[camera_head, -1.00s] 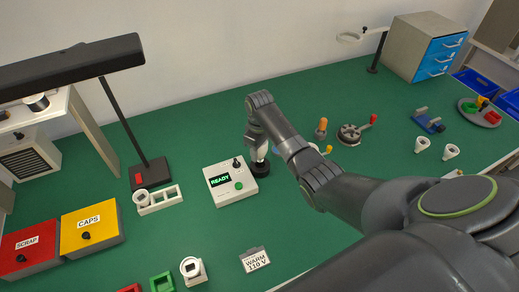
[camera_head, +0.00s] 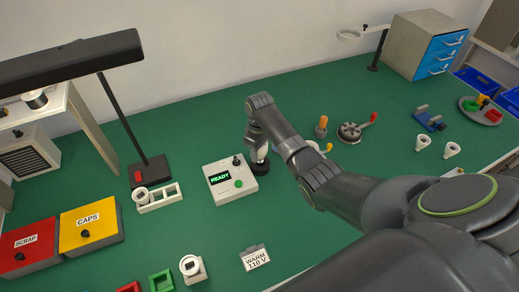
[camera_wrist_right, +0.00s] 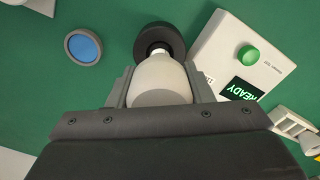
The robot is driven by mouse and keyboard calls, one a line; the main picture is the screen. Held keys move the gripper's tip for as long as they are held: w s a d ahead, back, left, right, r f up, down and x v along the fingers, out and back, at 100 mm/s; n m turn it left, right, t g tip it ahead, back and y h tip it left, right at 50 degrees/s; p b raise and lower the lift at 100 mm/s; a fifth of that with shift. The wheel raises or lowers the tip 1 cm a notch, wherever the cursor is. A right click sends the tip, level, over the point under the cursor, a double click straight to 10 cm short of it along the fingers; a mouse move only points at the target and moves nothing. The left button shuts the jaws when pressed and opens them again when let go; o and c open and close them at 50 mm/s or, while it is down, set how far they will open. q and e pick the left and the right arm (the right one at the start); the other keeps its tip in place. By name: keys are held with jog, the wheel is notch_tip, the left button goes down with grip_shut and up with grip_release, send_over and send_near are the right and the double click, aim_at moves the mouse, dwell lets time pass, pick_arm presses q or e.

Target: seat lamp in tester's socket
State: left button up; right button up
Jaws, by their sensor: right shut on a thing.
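My right gripper (camera_wrist_right: 160,88) is shut on a lamp (camera_wrist_right: 163,76), a pale bulb with a wide rounded end toward the camera. In the right wrist view the lamp's narrow neck points at the black round socket (camera_wrist_right: 146,36) and overlaps it. I cannot tell whether the neck is inside the socket or just above it. The tester (camera_head: 230,181) is a white box with a lit READY display and a green button. The socket (camera_head: 260,169) is at its right side in the head view, under my right gripper (camera_head: 259,148). My left gripper is out of view.
A blue-topped round disc (camera_wrist_right: 83,47) lies apart from the socket. A white tray (camera_head: 168,203) and a desk lamp base (camera_head: 150,172) stand left of the tester. A WARM 110 V sign (camera_head: 256,259) is in front. Green mat is clear between the tester and sign.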

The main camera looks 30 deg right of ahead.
jog(key=shift+f, duration=0.15)
jog(key=shift+f, duration=0.4)
jog(key=shift+f+b, duration=0.55)
jog(key=shift+f, duration=0.3)
dwell(0.8)
jog(key=o, duration=1)
jog(key=shift+r, duration=0.1)
